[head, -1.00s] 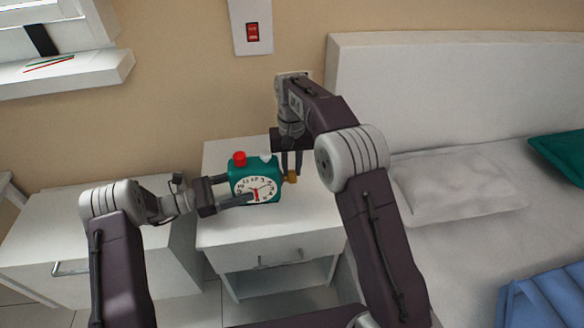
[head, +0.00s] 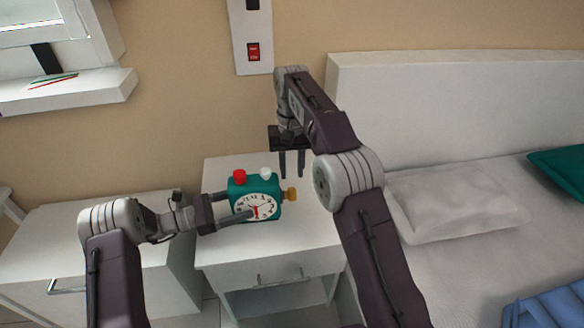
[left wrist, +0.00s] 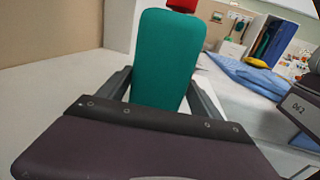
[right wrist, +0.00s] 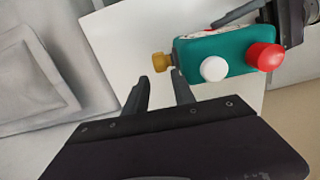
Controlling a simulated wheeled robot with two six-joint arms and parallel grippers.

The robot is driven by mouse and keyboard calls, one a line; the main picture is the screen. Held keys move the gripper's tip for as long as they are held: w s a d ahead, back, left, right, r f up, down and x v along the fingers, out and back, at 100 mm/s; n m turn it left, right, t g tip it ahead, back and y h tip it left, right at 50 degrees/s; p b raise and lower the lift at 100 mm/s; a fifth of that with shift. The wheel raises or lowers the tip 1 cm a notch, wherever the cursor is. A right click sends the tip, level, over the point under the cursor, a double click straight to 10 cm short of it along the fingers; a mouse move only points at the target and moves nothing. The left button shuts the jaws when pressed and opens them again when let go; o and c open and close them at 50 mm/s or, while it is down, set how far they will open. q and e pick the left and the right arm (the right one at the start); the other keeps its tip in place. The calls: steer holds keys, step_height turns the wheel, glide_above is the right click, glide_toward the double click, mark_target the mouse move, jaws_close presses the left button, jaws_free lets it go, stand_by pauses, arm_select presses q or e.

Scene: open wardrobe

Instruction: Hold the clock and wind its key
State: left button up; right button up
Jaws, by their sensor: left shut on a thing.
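The teal clock (head: 243,184) stands on the white nightstand with its white numbered dial facing the front. It has a red button (head: 239,176) and a white button (head: 265,173) on top, and a yellow key (head: 289,194) on its right side. My left gripper (head: 234,207) is shut on the clock, one finger across the dial. In the left wrist view the teal side (left wrist: 166,60) fills the space between the fingers. My right gripper (head: 291,172) is open and empty, pointing down above and behind the key. In the right wrist view the key (right wrist: 162,60) lies just beyond its fingertips.
The nightstand top (head: 310,225) is clear around the clock. A bed with a grey pillow (head: 445,198) is on the right. Another white cabinet (head: 60,232) stands on the left. The wall (head: 190,110) with a red switch (head: 253,52) is behind.

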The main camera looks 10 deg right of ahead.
steer(key=shift+r, duration=0.75)
steer(key=n, duration=0.2)
steer(key=r+n, duration=0.1)
steer(key=n, duration=0.2)
steer(key=shift+s+a+t, duration=0.1)
steer(key=shift+t, duration=0.2)
steer(key=n, duration=0.3)
steer(key=n+t, duration=0.4)
steer(key=n, duration=2.4)
glide_toward(292, 190)
steer(key=x, duration=0.8)
steer(key=shift+f, duration=0.3)
jaws_close()
